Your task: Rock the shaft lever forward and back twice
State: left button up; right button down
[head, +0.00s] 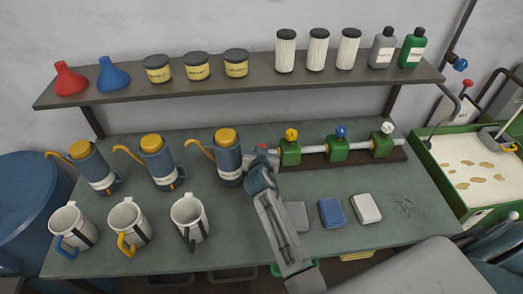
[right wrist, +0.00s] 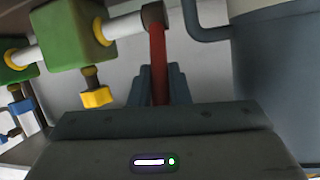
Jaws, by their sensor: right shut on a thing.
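The shaft (head: 313,149) is a pale bar running through three green blocks on a dark base at the back right of the bench. The shaft lever (head: 262,147) is red and sits at the shaft's left end, mostly hidden by my gripper in the head view. In the right wrist view the red lever (right wrist: 158,62) hangs from a dark hub (right wrist: 154,15) on the shaft end. My right gripper (head: 262,165) is shut on the lever; its fingers (right wrist: 160,85) flank it in the wrist view. My left gripper is not in view.
A blue-grey oil can (head: 228,165) with a yellow cap stands close to the left of my right gripper. White mugs (head: 189,220) stand in front of the cans. Grey, blue and white blocks (head: 331,213) lie right of my forearm. A shelf (head: 205,88) overhangs behind.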

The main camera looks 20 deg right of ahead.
jog(key=shift+w+d+r+g+y+p, duration=0.15)
jog(key=shift+w+r+g+y+p, duration=0.1)
jog(key=shift+w+g, duration=0.35)
jog(key=shift+w+d+r+g+y+p, duration=0.1)
jog(key=shift+w+r+g+y, duration=0.2)
jog(key=shift+g, duration=0.5)
jog(key=shift+w, duration=0.1)
jog(key=c, duration=1.4)
grip_release()
jog(key=shift+f, duration=0.1)
jog(key=shift+o, duration=0.2)
